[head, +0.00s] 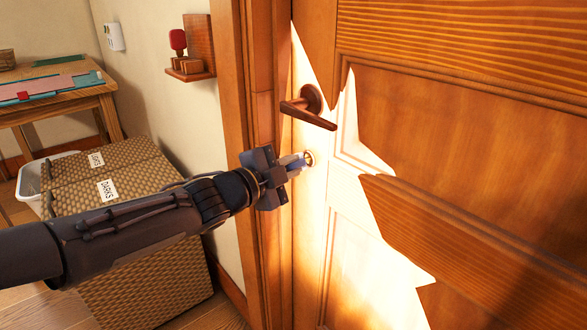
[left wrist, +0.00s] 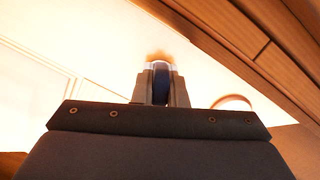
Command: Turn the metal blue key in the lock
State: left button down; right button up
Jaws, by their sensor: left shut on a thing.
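My left gripper (head: 296,163) is at the lock (head: 309,158) on the wooden door, just below the door handle. Its fingers are shut on the blue key (left wrist: 161,83), which shows as a dark blue strip between the fingertips (left wrist: 160,85) in the left wrist view. The key points at the door, and its tip is hidden by glare and the fingers, so I cannot tell how deep it sits. The brown lever handle (head: 308,107) above stands free of the gripper. My right gripper is not in view.
The closed-looking door (head: 470,130) fills the right, beside its frame (head: 250,100). Woven hampers (head: 140,265) labelled LIGHTS and DARKS stand under my left arm. A small wall shelf (head: 190,74) holds a red-topped object. A wooden table (head: 60,95) stands at the back left.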

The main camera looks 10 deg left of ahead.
pick_arm(q)
jog(key=shift+m+b, duration=0.85)
jog(key=shift+m, duration=0.65)
jog(key=shift+r+m+t, duration=0.15)
jog(key=shift+m+t, duration=0.25)
jog(key=shift+m, duration=1.3)
jog(key=c, duration=1.4)
grip_release()
